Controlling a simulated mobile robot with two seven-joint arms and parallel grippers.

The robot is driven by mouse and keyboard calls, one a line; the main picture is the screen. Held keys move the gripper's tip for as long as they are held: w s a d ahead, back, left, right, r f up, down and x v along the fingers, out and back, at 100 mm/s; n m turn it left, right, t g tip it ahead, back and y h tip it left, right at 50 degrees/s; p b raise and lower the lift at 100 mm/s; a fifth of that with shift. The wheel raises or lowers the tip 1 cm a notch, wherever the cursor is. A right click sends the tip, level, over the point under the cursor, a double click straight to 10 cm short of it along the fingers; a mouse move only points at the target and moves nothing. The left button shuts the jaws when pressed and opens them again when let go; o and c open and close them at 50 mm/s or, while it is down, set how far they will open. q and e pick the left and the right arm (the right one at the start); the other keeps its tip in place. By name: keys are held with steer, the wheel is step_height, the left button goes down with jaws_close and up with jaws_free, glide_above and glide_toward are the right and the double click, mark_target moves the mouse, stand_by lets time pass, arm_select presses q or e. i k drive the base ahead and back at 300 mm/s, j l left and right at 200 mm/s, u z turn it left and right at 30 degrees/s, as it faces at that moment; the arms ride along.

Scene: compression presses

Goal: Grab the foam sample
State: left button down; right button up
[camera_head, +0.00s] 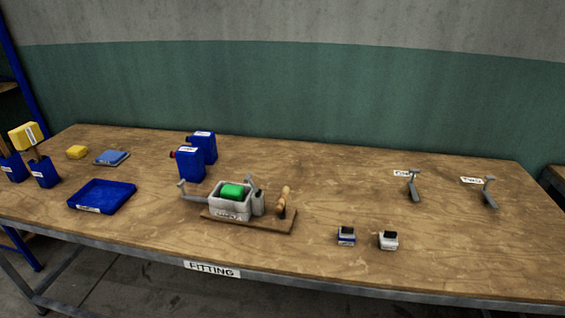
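No object in view is clearly marked as the foam sample. A bright green block (235,191) with rounded edges sits in the open top of a pale box-shaped press (229,210) near the middle of the table. A small yellow block (76,152) lies flat at the back left. A larger yellow block (24,136) with a white label is at the far left, above two blue holders (44,172). Neither of my grippers shows in this view.
The wooden table (330,190) also holds an empty-looking blue tray (103,195), a blue-grey flat item (111,158), two blue canisters (190,165), two small dark-topped items (388,240) and two grey handled tools (413,186). The right-centre is mostly clear.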

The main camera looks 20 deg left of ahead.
mark_target(235, 193)
steer(key=j+u, duration=0.2)
steer(key=j, duration=1.9)
